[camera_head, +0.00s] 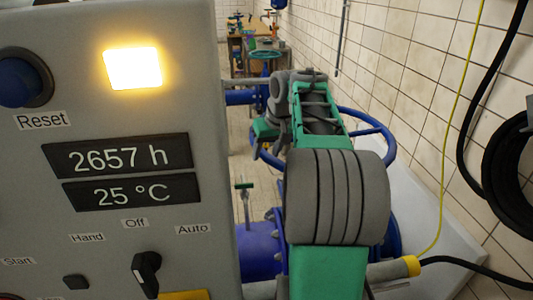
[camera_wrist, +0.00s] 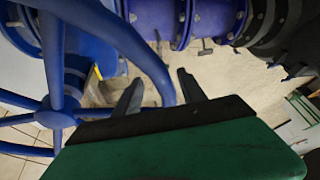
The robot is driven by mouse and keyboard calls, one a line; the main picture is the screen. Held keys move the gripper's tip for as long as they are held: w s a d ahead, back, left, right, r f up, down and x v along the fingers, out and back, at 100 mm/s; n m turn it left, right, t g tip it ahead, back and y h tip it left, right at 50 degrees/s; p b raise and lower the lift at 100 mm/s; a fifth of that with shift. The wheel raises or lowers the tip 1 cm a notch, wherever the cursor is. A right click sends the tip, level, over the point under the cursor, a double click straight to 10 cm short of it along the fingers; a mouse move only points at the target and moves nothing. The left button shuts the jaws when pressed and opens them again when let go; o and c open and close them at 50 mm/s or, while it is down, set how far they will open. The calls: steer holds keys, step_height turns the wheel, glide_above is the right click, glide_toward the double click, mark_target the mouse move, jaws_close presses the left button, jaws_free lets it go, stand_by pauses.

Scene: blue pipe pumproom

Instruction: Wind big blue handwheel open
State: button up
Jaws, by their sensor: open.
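The big blue handwheel (camera_head: 385,137) shows in the head view behind my green and grey arm, which hides much of it. In the wrist view its rim (camera_wrist: 136,42) curves down from the top left, and its spokes meet at a hub at the left. My gripper (camera_wrist: 160,84) is open, with one dark finger on each side of the rim. The rim passes between the fingers; I cannot tell whether either touches it. My fingers cannot be made out in the head view.
A grey control panel (camera_head: 120,235) fills the left of the head view. A tiled wall with a black hose (camera_head: 490,150) stands at the right. Blue flanged pipe (camera_wrist: 205,18) runs behind the wheel. A workbench (camera_head: 260,65) stands far back.

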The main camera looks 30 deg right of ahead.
steer(key=shift+c, duration=0.3)
jaws_close()
stand_by(0.3)
stand_by(0.8)
